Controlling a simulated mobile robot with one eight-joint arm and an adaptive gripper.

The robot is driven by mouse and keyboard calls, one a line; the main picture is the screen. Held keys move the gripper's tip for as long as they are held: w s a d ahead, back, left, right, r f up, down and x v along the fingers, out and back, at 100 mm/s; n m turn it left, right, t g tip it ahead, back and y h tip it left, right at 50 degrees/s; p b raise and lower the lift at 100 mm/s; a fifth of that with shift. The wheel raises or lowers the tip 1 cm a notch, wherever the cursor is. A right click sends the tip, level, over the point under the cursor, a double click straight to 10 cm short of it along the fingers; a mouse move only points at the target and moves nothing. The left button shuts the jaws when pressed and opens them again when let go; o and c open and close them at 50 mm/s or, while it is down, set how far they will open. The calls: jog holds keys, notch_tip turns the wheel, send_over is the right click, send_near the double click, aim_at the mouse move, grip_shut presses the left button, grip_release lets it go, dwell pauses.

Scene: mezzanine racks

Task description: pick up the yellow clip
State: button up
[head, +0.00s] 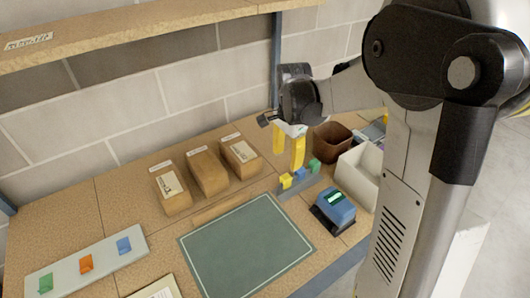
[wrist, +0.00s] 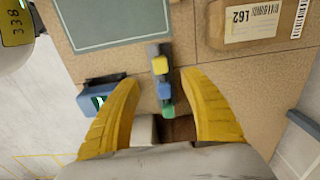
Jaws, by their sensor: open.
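The yellow clip (head: 286,181) sits at the near end of a dark grey rail (head: 291,189), with a blue clip (head: 300,174) and a green clip (head: 315,165) in a row behind it. My gripper (head: 288,159) has yellow fingers, is open and empty, and hangs pointing down above the rail. In the wrist view the yellow clip (wrist: 160,65) shows just beyond the fingertips, a little left of the middle between them. The gripper (wrist: 173,83) straddles the row in that view, apart from the clips. All three clips are visible there.
A blue device (head: 335,206) stands right of the rail, with a white bin (head: 349,170) and brown bin (head: 331,155) behind. Cardboard boxes (head: 208,180) stand left. A green mat (head: 245,250) lies in front. A pale board (head: 108,262) carries green, orange and blue pieces. A shelf (head: 130,32) hangs above.

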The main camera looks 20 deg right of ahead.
aim_at(286, 177)
jog(key=shift+w+f, duration=0.25)
jog(key=shift+f, duration=0.15)
notch_tip(286, 177, down, 5)
jog(key=shift+b, duration=0.85)
jog(key=shift+s+d+f+b, duration=0.1)
jog(key=shift+f+b, duration=0.45)
jog(key=shift+f, duration=0.85)
jog(key=shift+d+f+b, duration=0.1)
jog(key=shift+f+b, duration=0.45)
jog(key=shift+f, duration=0.8)
jog(key=c, duration=1)
